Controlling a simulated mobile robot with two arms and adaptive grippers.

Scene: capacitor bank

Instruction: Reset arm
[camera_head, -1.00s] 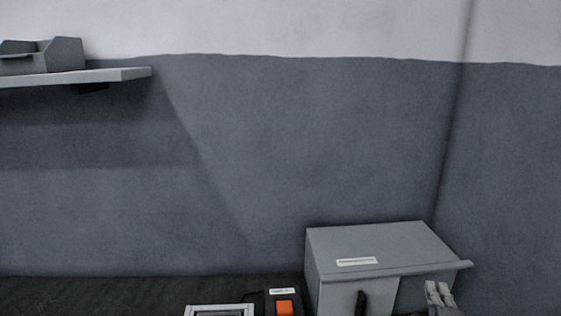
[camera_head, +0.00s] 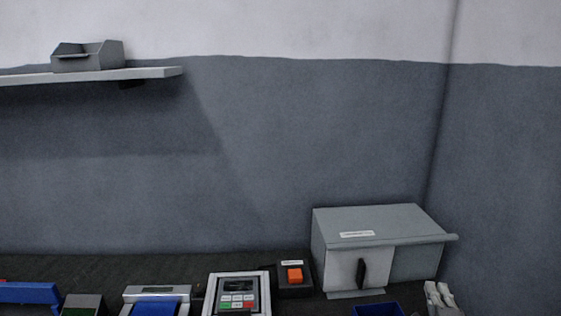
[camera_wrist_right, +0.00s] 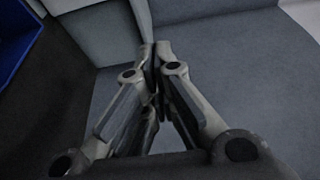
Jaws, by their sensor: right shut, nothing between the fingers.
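My right gripper (camera_head: 440,297) shows at the bottom right of the head view, in front of the grey cabinet's right side. In the right wrist view its fingers (camera_wrist_right: 155,47) meet at the tips, shut with nothing between them. Grey surfaces lie beyond the fingertips there. The rest of the right arm is out of the head view. My left gripper is not in view.
A grey cabinet (camera_head: 420,262) with a black handle stands at the right of the dark bench. Left of it are an orange-button box (camera_head: 294,275) and a keypad device (camera_head: 237,290). A blue bin (camera_head: 378,309) sits in front. A wall shelf (camera_head: 150,73) holds a grey box.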

